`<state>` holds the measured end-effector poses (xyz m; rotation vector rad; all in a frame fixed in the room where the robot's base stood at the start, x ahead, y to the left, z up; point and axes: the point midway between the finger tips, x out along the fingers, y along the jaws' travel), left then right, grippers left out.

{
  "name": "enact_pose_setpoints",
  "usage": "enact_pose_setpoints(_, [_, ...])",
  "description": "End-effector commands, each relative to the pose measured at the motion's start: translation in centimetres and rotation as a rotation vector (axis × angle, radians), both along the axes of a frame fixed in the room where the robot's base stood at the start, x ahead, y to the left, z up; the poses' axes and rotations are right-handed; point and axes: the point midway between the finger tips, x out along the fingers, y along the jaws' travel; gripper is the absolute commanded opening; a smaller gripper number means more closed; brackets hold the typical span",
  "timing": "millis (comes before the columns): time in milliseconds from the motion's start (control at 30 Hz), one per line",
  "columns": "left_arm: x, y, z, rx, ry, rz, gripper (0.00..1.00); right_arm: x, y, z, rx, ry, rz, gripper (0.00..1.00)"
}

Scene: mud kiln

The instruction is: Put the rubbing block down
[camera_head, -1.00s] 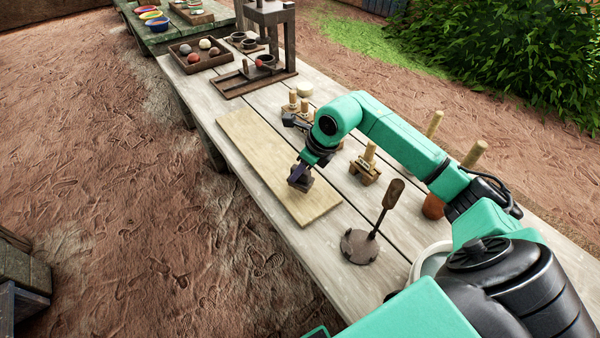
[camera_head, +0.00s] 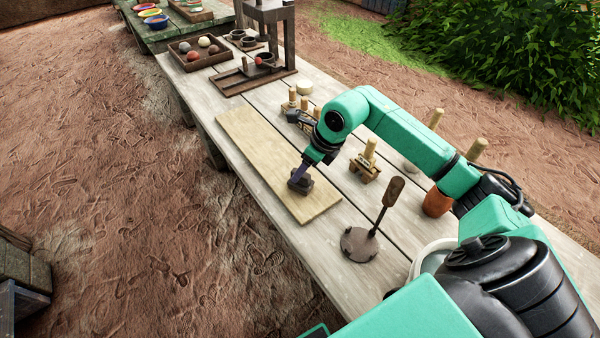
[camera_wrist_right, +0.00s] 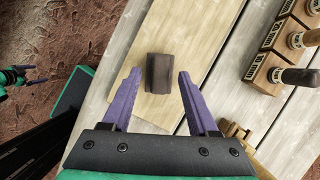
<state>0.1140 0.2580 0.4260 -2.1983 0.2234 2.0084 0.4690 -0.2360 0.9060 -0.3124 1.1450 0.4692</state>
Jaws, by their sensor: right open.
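The rubbing block (camera_head: 300,184) is a small dark block on the pale wooden board (camera_head: 255,150). It also shows in the right wrist view (camera_wrist_right: 159,73), lying on the board near its left edge. My right gripper (camera_head: 302,175) is just above the block. In the right wrist view its two purple fingers (camera_wrist_right: 158,78) are spread, one on each side of the block, with gaps between. My left gripper (camera_wrist_right: 28,74) shows small at the left edge of the right wrist view; its jaw state is too small to judge.
A tray of balls (camera_head: 190,54) is farther back. The board's far part is clear.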

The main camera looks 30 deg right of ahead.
Motion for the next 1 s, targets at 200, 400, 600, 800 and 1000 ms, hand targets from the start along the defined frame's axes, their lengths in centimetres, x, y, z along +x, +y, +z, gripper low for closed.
enact_pose_setpoints(200, [0.0, 0.0, -1.3, 0.001, 0.001, 0.001, 1.00, -1.9, -1.3, 5.3, -0.005, -0.004, 0.000, 0.60])
enact_pose_setpoints(400, [0.0, 0.1, -1.5, 0.001, 0.001, 0.001, 1.00, -2.9, -1.7, 8.0, -0.001, -0.001, 0.001, 0.60])
enact_pose_setpoints(600, [0.0, 0.1, -1.4, 0.002, 0.000, 0.002, 1.00, -3.0, -1.8, 8.2, 0.000, 0.000, 0.000, 0.60])
enact_pose_setpoints(800, [0.0, 0.2, -1.4, 0.002, 0.000, 0.002, 1.00, -3.0, -1.7, 8.2, 0.000, 0.000, 0.000, 0.60])
enact_pose_setpoints(1000, [0.3, 0.1, -1.4, 0.001, -0.005, 0.001, 1.00, -3.0, -1.7, 8.2, 0.001, 0.000, 0.000, 0.60])
